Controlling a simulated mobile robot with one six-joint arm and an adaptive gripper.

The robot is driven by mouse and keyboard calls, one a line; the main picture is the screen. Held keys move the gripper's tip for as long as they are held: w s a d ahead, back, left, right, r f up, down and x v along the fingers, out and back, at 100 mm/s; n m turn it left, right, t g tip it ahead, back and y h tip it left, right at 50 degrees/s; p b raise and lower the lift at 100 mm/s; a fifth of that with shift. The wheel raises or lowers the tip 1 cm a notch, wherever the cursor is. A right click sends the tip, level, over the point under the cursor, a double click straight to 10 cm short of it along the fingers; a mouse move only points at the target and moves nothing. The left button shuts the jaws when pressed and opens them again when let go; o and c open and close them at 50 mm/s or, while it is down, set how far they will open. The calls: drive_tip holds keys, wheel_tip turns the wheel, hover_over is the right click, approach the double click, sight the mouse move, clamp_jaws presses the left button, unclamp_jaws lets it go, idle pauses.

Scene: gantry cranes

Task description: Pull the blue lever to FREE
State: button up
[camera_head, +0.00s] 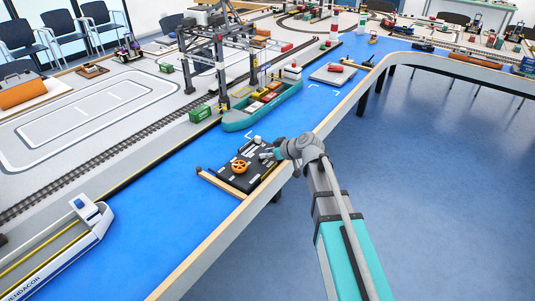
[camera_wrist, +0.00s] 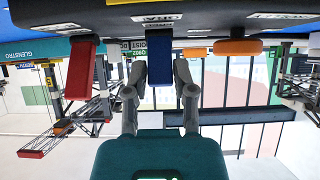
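The blue lever (camera_wrist: 160,62) hangs from the black control panel (camera_wrist: 200,18) in the upside-down wrist view. The two fingers of my gripper (camera_wrist: 161,78) flank it, one on each side, close to its edges. I cannot tell whether they touch it. In the head view my gripper (camera_head: 267,154) is at the right side of the panel (camera_head: 234,181), on the blue strip near the table edge. The blue lever is not clear there. A label partly reading "TRAL" is above the lever in the wrist view; FREE cannot be read.
A red lever (camera_wrist: 82,68) is left of the blue one in the wrist view, and an orange knob (camera_wrist: 238,47) is right. The orange handwheel also shows in the head view (camera_head: 239,166). A teal ship (camera_head: 238,120) and gantry crane (camera_head: 218,60) stand behind the panel.

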sight(257, 158)
drive_tip(key=o, duration=0.3)
drive_tip(key=shift+o, duration=0.2)
drive_tip(key=shift+w+a+r+p, duration=0.1)
drive_tip(key=shift+r+p, duration=0.1)
drive_tip(key=shift+p, duration=0.35)
